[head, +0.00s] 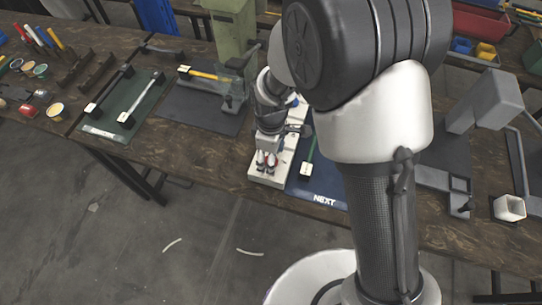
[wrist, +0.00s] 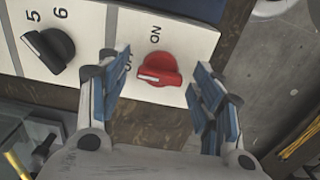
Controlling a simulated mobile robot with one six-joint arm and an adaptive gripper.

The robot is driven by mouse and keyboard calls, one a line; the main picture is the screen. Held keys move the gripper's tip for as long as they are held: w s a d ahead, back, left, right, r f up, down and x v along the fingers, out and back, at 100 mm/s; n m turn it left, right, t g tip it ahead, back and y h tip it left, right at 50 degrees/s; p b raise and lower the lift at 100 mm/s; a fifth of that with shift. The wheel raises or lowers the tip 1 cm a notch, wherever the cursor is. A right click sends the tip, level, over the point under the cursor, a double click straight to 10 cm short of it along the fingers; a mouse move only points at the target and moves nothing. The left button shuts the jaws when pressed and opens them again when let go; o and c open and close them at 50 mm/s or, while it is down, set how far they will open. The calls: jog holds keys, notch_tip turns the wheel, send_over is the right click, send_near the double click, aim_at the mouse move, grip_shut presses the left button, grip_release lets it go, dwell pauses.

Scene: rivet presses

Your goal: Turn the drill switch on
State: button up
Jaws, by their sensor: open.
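In the wrist view a red knob (wrist: 158,69) sits on a white panel (wrist: 195,42). "ON" is printed above it, and a partly hidden label, likely "OFF", is at its left. The knob's white mark lies on its left side, towards that partly hidden label. My gripper (wrist: 162,78) is open, with one blue-padded finger on each side of the knob; contact cannot be told. In the head view my gripper (head: 266,158) is over the near end of the white panel (head: 262,180).
A black knob (wrist: 50,50) with "5" and "6" is left of the red one. A green press (head: 234,35) stands behind my gripper. A blue mat (head: 318,190) marked "NEXT" lies to the right. Tools lie on a dark green mat (head: 110,115) at left.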

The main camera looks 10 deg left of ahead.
jog(key=shift+c, duration=0.2)
jog(key=c, duration=1)
jog(key=shift+m, duration=0.4)
jog(key=m+p, duration=0.1)
jog(key=m, duration=0.1)
jog(key=shift+r+m, duration=0.1)
jog(key=shift+m, duration=0.3)
jog(key=m+p, duration=0.1)
jog(key=m, duration=0.2)
jog(key=shift+m, duration=0.3)
jog(key=m+p, duration=0.1)
jog(key=m, duration=0.5)
jog(key=shift+m, duration=0.6)
